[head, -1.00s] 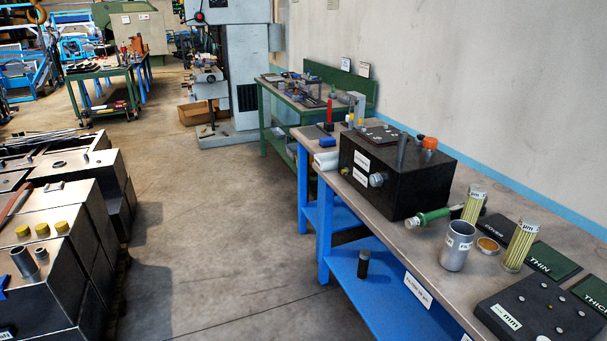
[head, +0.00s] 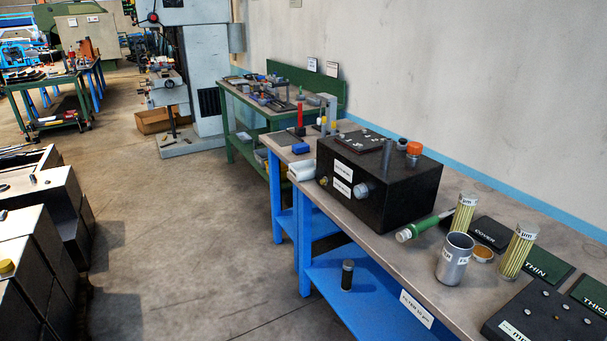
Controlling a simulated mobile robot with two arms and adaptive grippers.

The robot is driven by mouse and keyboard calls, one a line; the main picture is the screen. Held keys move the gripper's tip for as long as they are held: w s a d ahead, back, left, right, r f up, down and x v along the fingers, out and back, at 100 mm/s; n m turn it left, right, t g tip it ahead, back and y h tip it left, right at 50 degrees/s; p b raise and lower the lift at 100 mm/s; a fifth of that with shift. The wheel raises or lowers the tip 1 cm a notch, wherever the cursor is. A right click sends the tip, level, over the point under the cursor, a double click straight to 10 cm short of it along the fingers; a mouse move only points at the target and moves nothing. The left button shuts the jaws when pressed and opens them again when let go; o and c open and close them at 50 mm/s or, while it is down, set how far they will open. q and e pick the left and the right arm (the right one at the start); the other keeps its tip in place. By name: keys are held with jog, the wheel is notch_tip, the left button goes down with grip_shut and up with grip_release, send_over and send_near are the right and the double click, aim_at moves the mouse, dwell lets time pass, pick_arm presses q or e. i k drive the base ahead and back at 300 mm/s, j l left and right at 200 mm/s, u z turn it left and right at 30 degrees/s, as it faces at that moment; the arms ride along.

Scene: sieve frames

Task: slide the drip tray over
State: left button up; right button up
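I cannot pick out a drip tray for certain. The near workbench (head: 345,250) has a grey-brown top and blue legs. A black tank-like box (head: 405,200) with white labels stands on it, with an orange cap (head: 414,148) on top. A dark plate (head: 545,318) with small studs is at the lower right. Neither gripper is in view.
Dark mats lettered COVER (head: 491,233) and THIN (head: 547,263) lie along the wall side. A small dark bottle (head: 347,275) stands on the blue lower shelf (head: 375,300). Dark metal blocks (head: 35,240) stand at the left. The concrete floor (head: 190,240) between is clear.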

aim_at(306, 170)
jog(key=i+j+z, duration=0.1)
jog(key=i+j, duration=0.25)
jog(key=i+j+z, duration=0.1)
jog(key=i+j, duration=0.25)
jog(key=i+j+z, duration=0.15)
jog(key=i+j, duration=0.2)
jog(key=j, duration=0.2)
